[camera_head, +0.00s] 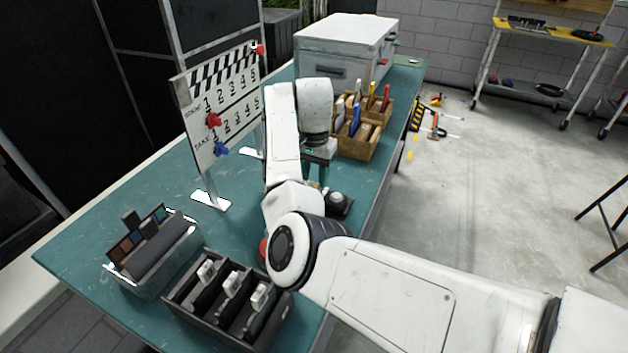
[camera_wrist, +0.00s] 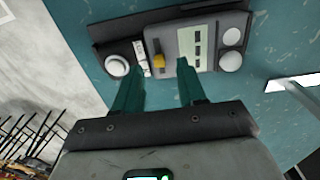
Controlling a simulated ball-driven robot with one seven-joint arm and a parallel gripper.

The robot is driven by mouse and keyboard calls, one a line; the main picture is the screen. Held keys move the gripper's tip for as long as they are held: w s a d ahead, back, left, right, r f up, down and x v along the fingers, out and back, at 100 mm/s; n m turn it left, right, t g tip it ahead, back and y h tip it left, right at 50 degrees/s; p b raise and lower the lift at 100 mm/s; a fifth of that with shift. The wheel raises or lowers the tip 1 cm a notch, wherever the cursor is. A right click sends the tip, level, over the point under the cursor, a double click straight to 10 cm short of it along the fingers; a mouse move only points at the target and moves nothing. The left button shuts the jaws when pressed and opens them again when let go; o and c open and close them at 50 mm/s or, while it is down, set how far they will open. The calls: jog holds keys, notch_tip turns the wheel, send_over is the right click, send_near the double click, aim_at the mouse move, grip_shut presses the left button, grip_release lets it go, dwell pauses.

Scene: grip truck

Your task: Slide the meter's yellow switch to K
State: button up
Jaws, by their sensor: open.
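The meter (camera_wrist: 186,46) is a dark grey unit with a light panel, seen close in the wrist view on the teal table. Its small yellow switch (camera_wrist: 158,62) sits left of the panel's middle, beside a white strip of tiny markings too small to read; I cannot make out the K. My gripper (camera_wrist: 160,69) is open, with its two green fingers apart and the yellow switch showing between their tips. I cannot tell whether they touch the meter. In the head view the meter (camera_head: 340,204) is mostly hidden behind my arm.
The meter carries a round white dial (camera_wrist: 117,66) and two round white knobs (camera_wrist: 232,37). In the head view, a clapperboard (camera_head: 222,105), a wooden organizer (camera_head: 357,142), a dark divided tray (camera_head: 226,307) and a white case (camera_head: 343,48) stand on the table (camera_head: 150,200).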

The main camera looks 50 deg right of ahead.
jog(key=shift+f, duration=1.2)
jog(key=shift+c, duration=0.2)
grip_shut()
